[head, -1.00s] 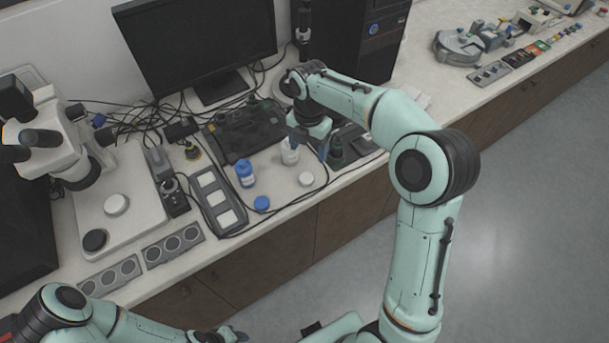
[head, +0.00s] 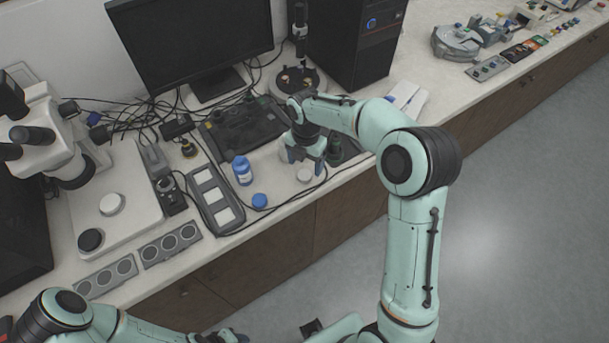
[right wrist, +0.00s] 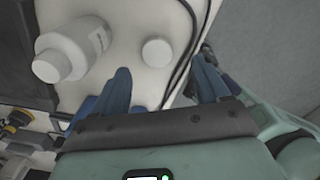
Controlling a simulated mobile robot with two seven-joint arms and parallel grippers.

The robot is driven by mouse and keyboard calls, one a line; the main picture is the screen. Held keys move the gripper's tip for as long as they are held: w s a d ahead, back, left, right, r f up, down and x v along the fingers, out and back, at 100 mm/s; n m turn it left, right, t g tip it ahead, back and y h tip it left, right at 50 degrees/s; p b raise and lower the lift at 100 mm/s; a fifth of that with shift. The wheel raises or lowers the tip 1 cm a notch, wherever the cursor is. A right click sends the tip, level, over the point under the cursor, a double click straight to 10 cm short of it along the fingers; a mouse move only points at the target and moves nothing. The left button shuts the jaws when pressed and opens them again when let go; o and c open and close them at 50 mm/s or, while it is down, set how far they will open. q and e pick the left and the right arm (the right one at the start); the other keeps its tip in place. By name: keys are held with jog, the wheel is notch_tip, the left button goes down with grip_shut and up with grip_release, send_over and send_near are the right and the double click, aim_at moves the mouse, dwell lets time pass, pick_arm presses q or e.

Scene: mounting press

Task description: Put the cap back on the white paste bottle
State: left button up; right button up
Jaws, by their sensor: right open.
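The white paste bottle (right wrist: 85,42) is at the upper left of the right wrist view, its narrower neck toward the lower left and no cap on it. My left gripper (head: 222,337) is cut off at the bottom edge.
A grey tray with white pads (head: 214,198) lies further left. A cable runs along the bench's front edge.

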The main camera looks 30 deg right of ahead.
aim_at(304, 175)
notch_tip(304, 175, down, 5)
jog(key=shift+w+a+f, duration=0.1)
jog(key=shift+w+a, duration=0.05)
dwell(0.4)
jog(key=c, duration=1.1)
